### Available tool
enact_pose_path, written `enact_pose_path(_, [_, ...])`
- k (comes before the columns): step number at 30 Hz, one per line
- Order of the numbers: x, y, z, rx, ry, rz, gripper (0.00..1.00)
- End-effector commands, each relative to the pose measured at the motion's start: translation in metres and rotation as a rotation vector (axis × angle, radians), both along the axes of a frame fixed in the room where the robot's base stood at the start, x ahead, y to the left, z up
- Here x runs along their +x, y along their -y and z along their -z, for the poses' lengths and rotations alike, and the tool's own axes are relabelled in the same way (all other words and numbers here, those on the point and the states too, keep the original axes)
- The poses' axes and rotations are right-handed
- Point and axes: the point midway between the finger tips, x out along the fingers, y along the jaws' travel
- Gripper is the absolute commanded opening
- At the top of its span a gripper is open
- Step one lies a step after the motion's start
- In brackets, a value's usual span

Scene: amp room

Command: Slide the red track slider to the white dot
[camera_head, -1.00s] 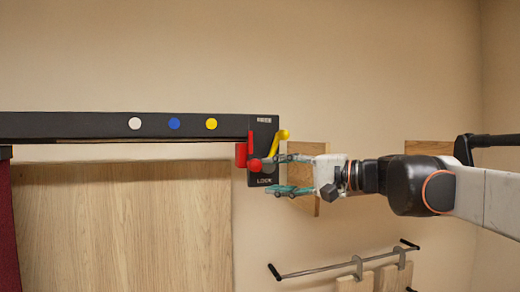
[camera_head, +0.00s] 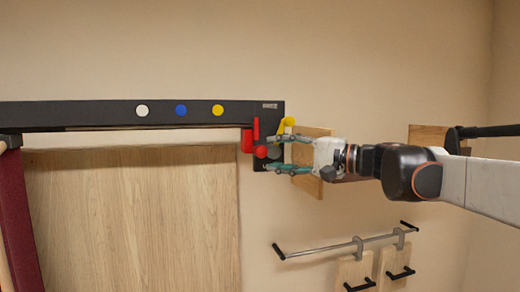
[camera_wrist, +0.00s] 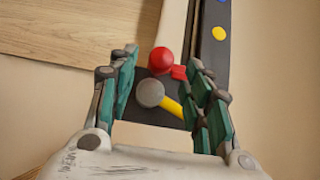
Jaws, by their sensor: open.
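The black track (camera_head: 80,115) runs along the wall with a white dot (camera_head: 142,111) at the left, then a blue dot and a yellow dot. A red slider part (camera_head: 247,141) hangs at the track's right end, beside the black end plate. In the wrist view the red ball (camera_wrist: 161,61) has a red stem, and the grey ball (camera_wrist: 150,93) has a yellow stem. My gripper (camera_head: 270,154) is open, with its green fingers either side of the balls; contact is unclear.
A wooden panel (camera_head: 130,215) stands below the track. A small wooden block (camera_head: 312,160) is on the wall behind my gripper. A metal rail (camera_head: 340,246) with hanging boards is at lower right. A dark red upright (camera_head: 20,220) stands at the left.

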Motion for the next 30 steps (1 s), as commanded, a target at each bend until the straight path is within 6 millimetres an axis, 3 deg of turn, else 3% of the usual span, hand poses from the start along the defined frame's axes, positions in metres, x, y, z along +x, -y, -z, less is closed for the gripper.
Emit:
enact_pose_path(3, [0.011,-0.020,-0.001,0.000,0.000,-0.003,0.45])
enact_pose_path(9, [0.023,-0.042,-0.001,0.000,0.000,-0.001,0.45])
enact_pose_path(22, [0.028,-0.049,0.000,0.000,0.000,0.001,0.45])
enact_pose_path(28, [0.027,-0.049,0.000,0.000,0.000,0.001,0.02])
enact_pose_path(30, [0.027,-0.049,0.000,0.000,0.000,0.001,0.00])
